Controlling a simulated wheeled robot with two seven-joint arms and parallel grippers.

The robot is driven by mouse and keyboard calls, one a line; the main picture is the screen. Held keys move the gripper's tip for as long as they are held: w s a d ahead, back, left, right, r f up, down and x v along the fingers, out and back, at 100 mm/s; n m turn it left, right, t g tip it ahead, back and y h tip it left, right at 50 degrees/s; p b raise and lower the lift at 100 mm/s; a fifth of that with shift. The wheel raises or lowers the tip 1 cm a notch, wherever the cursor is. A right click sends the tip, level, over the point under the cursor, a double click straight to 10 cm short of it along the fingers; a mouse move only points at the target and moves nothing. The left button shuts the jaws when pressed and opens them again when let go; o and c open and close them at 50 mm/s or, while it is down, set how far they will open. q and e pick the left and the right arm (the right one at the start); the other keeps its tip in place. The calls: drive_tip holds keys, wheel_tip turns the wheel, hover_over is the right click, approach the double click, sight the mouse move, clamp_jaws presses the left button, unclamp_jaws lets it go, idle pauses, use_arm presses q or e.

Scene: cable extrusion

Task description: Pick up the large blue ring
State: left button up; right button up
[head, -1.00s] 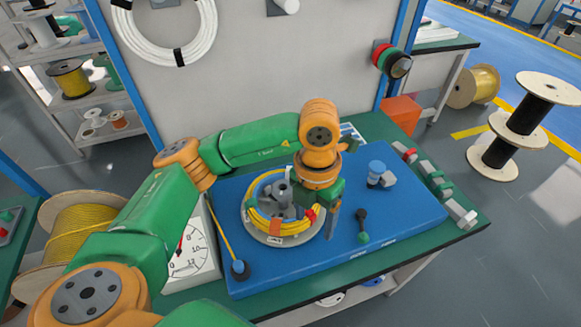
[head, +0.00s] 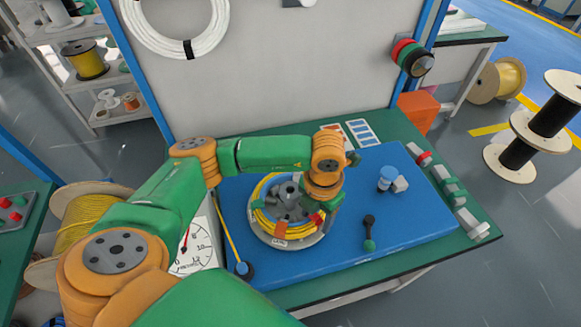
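A coil of yellow cable (head: 262,222) lies on a round grey turntable (head: 262,240) with a grey hub (head: 288,193), on the blue board of the bench. A blue arc, probably the large blue ring (head: 267,187), shows along the coil's upper left. The rest of it is hidden by the hub, the yellow cable and my arm. My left gripper (head: 322,208) points down over the right side of the coil, next to a red clip. Its fingers are mostly hidden, so I cannot tell their opening or whether they touch the ring. My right gripper is out of view.
A blue-capped post (head: 387,176) and a dark upright peg (head: 369,232) stand on the board (head: 410,220) right of the coil. A dial gauge (head: 195,248) is at its left. The board's right front is clear.

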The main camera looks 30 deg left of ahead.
use_arm(q)
clamp_jaws()
wheel_tip(320, 180, up, 3)
drive_tip(key=shift+w+r, duration=0.1)
drive_tip(key=shift+w, duration=0.05)
drive_tip(key=s+d+r+b, duration=0.3)
drive_tip(key=s+d+r, duration=0.5)
drive_tip(key=d+r, duration=0.3)
drive_tip(key=w+a+f+m, duration=0.1)
drive_tip(key=a+m, duration=0.2)
drive_tip(key=m, duration=0.7)
drive_tip(key=w+a+f+m, duration=0.1)
drive_tip(key=a+m, duration=0.3)
drive_tip(key=m, duration=0.5)
drive_tip(key=w+a+f+m, duration=0.1)
drive_tip(key=a+f+m, duration=0.2)
drive_tip(key=m, duration=0.7)
drive_tip(key=shift+w+a+m, duration=0.3)
drive_tip(key=shift+w+a, duration=0.1)
drive_tip(key=shift+a, duration=0.2)
drive_tip(key=m, duration=0.1)
drive_tip(key=a+m, duration=0.1)
drive_tip(key=m, duration=0.2)
drive_tip(key=shift+s+a+f, duration=0.1)
drive_tip(key=shift+a+f, duration=0.1)
drive_tip(key=shift+a, duration=0.1)
